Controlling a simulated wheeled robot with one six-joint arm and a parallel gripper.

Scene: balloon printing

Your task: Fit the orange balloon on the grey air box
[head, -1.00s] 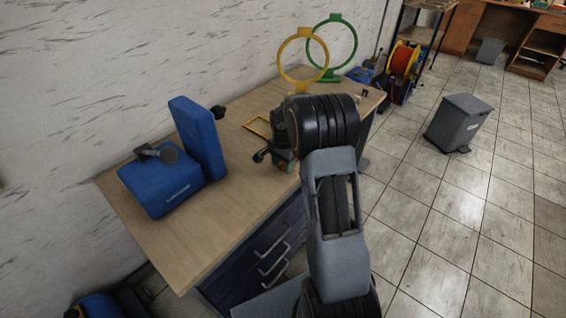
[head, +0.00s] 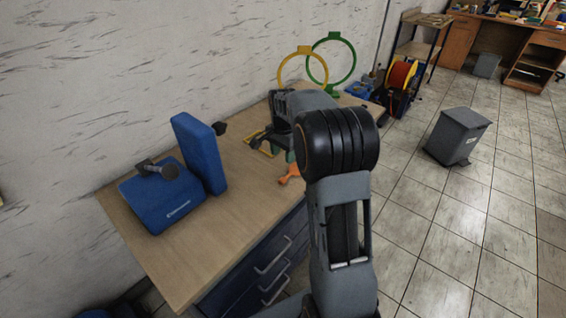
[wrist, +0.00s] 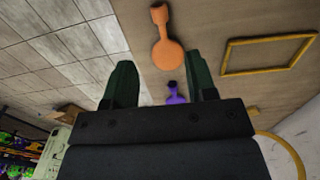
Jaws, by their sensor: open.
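The orange balloon (head: 289,174) lies flat on the wooden table, just in front of my gripper in the head view. In the wrist view the orange balloon (wrist: 167,52) lies beyond and between the fingertips, its round body towards them. My gripper (wrist: 161,62) is open and empty above the table; its dark green fingers are apart. In the head view my arm hides most of the gripper (head: 290,156). No box on the table looks grey; a blue box (head: 160,203) with a dark grey fitting on top stands at the left, against an upright blue block (head: 199,155).
A purple balloon (wrist: 176,96) lies near the orange one. A yellow frame (wrist: 268,71) lies flat on the table. A yellow ring (head: 303,50) and a green ring (head: 331,37) stand at the back. A grey bin (head: 458,135) stands on the floor.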

